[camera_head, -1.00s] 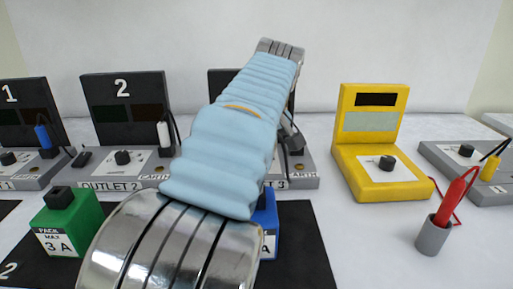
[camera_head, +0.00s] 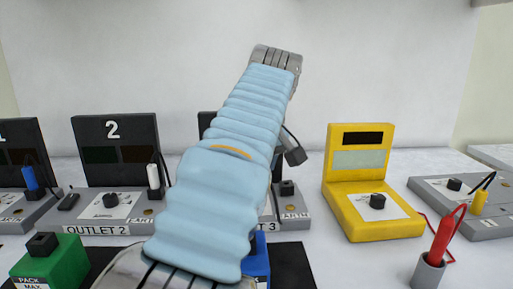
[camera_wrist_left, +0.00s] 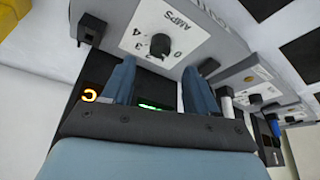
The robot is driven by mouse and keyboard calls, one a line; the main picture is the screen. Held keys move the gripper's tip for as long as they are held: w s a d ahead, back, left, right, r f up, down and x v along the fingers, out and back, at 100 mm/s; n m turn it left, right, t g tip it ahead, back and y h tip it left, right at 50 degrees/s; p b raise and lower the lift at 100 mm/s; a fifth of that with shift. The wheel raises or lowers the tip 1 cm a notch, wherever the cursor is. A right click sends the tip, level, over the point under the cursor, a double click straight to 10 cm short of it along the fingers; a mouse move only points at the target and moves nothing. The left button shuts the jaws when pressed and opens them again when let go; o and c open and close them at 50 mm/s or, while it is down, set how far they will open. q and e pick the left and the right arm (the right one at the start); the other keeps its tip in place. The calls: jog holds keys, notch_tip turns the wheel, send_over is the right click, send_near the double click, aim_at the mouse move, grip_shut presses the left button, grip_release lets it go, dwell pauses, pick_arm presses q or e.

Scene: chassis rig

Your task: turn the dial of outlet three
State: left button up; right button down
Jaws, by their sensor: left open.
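Outlet three (camera_head: 292,212) stands behind my left arm in the head view; the arm hides its dial and most of its face. In the left wrist view, its black dial (camera_wrist_left: 160,45) sits on a white plate marked AMPS with numbers, 0 among them. My left gripper (camera_wrist_left: 159,67) is open, its two blue fingers apart. The dial appears between and just beyond the fingertips; I cannot tell whether they touch it. An orange lit sign (camera_wrist_left: 90,95) and a green lit display (camera_wrist_left: 152,107) show on the dark upright panel. My right gripper is not in view.
Outlet 2 (camera_head: 92,228) stands to the left, with a white plug. A yellow meter box (camera_head: 375,226) stands to the right. A green pack (camera_head: 55,265) and a partly hidden blue pack (camera_head: 258,262) are in front. A red probe (camera_head: 443,236) stands in a grey cup (camera_head: 428,272).

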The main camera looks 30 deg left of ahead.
pick_arm(q)
jog(key=v, duration=0.7)
jog(key=shift+r, duration=0.2)
